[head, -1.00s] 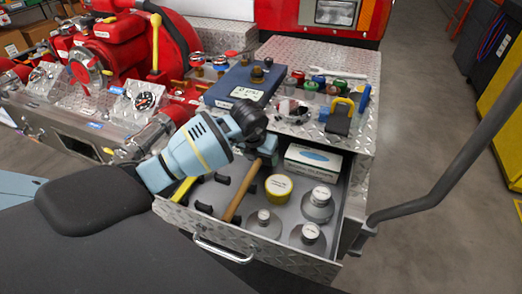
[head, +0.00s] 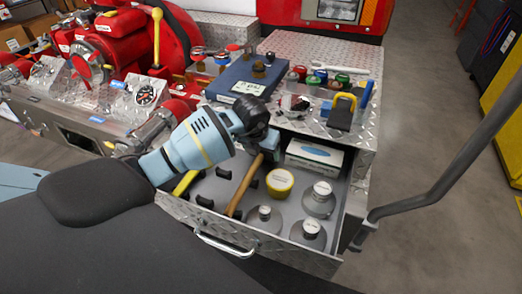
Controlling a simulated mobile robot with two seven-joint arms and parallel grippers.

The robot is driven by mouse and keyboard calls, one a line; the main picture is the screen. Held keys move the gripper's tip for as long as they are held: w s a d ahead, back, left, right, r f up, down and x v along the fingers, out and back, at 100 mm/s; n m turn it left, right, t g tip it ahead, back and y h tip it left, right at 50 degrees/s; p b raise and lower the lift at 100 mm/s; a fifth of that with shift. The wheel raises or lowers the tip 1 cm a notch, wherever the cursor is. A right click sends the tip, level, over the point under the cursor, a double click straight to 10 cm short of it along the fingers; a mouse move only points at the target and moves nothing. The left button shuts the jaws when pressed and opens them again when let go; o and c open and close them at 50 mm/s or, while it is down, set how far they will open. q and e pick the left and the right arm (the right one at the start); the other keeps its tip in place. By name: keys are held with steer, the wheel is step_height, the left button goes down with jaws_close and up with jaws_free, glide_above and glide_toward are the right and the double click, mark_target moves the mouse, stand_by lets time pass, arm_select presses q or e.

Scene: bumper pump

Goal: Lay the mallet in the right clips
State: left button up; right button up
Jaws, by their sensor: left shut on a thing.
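The mallet (head: 244,188) shows as a light wooden handle slanting over the open drawer (head: 335,228). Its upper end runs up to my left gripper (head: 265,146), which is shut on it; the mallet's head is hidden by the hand. Black clips (head: 222,172) stand on the drawer floor, and others show close beside the handle at the right (head: 253,183). I cannot tell whether the handle touches or sits in these right clips. A yellow-handled tool (head: 185,183) lies at the drawer's left, partly under my left arm. My right gripper is not in view.
Right of the mallet in the drawer are a yellow roll (head: 280,182), several grey round pieces (head: 319,200) and a glove box (head: 315,155). Above the drawer, the counter holds a blue case (head: 245,82) and small parts. A dark rail (head: 450,165) rises at the right.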

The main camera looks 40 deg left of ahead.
arm_select(q)
steer(key=shift+f, duration=0.3)
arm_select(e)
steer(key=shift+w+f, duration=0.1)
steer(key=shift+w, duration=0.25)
arm_select(q)
steer(key=shift+f, duration=0.25)
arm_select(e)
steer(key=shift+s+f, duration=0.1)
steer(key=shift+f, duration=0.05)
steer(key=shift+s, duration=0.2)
arm_select(q)
steer(key=o, duration=1.2)
steer(key=shift+o, duration=1.6)
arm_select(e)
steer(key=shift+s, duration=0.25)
arm_select(q)
steer(key=shift+f, duration=0.15)
